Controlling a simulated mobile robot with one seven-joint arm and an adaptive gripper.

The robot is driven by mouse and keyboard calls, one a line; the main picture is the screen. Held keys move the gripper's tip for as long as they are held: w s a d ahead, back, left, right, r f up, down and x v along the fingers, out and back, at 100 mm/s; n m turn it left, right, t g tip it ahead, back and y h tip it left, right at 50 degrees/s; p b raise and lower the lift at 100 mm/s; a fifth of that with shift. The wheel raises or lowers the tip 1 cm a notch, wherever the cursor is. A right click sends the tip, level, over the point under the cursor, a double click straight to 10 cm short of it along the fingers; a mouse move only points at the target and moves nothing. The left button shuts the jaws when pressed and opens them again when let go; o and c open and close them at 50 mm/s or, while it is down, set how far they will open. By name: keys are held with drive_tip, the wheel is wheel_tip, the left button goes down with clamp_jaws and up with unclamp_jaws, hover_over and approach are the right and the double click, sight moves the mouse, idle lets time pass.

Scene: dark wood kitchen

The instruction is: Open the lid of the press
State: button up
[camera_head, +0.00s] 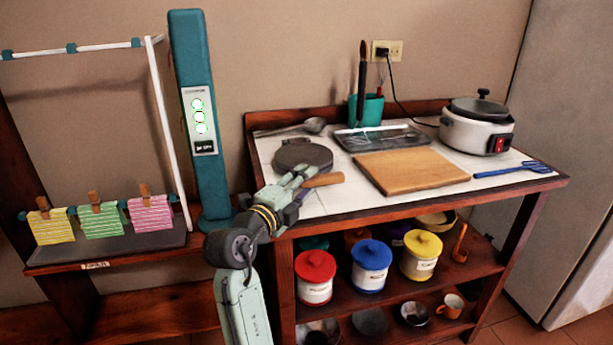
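The press (304,155) is a round, dark grey, flat appliance at the left end of the white-topped counter. Its lid appears to lie down over the base. A wooden handle (324,180) sticks out at its front right. My gripper (304,176) is at the front edge of the press, just left of the handle, with its fingers pointing toward the press. The fingers overlap the near rim and handle base in view. I cannot tell whether they touch the handle or whether they are open or shut.
A wooden cutting board (412,171), a dark tray (380,137), a teal utensil cup (367,109) and a white cooker (477,125) stand to the right. A ladle (313,125) lies behind the press. A teal column (199,110) rises at left. Lidded canisters (371,266) sit below.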

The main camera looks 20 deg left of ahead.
drive_tip(key=shift+w+d, duration=0.2)
drive_tip(key=shift+w, duration=0.45)
drive_tip(key=shift+c, duration=0.6)
clamp_jaws()
drive_tip(key=shift+r, duration=0.1)
